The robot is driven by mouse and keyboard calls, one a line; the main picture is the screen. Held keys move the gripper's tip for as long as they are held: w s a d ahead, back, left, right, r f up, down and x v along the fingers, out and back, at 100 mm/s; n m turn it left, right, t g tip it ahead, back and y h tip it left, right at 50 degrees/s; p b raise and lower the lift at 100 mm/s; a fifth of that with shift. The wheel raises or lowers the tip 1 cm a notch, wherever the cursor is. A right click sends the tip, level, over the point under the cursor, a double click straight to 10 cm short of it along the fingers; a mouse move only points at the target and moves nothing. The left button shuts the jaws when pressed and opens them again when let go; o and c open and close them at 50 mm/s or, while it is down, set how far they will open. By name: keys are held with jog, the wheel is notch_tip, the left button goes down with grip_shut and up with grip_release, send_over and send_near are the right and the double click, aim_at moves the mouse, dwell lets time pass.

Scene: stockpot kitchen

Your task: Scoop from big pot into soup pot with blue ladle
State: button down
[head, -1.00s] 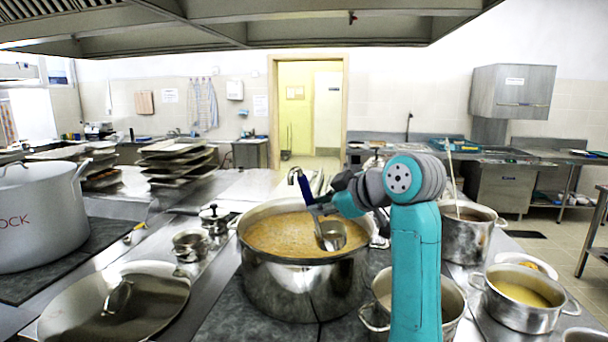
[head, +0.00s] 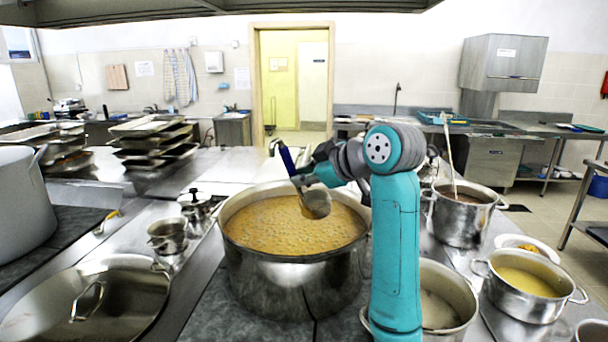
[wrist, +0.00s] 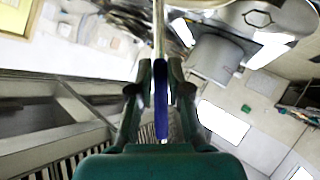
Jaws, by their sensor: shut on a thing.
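The big pot (head: 290,285) stands in the middle of the head view, filled with yellow-brown soup (head: 285,230). My gripper (head: 303,180) is shut on the blue handle of the ladle (head: 287,158), over the pot's far right part. The steel ladle bowl (head: 316,204) hangs over the soup, seemingly just clear of it; its contents cannot be made out. In the wrist view, my gripper's fingers (wrist: 161,95) clasp the blue handle (wrist: 161,115). A soup pot (head: 448,305) with pale contents stands right of the big pot, partly hidden behind my arm.
A pot of yellow soup (head: 525,285) and a taller pot with a spoon (head: 463,215) stand at the right. A large lid (head: 85,300), small pans (head: 168,238) and a big grey pot (head: 20,205) are at the left. Stacked trays (head: 150,140) lie behind.

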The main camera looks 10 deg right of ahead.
notch_tip(320, 180, down, 16)
dwell(1.5)
dwell(1.2)
notch_tip(320, 180, up, 18)
jog(key=w+d+m+g+y, duration=0.1)
jog(key=w+d, duration=0.1)
jog(key=shift+w+d+r+m+g, duration=0.15)
jog(key=shift+w+r+m+g, duration=0.05)
jog(key=shift+r+m+g, duration=0.1)
dwell(1.8)
dwell(1.0)
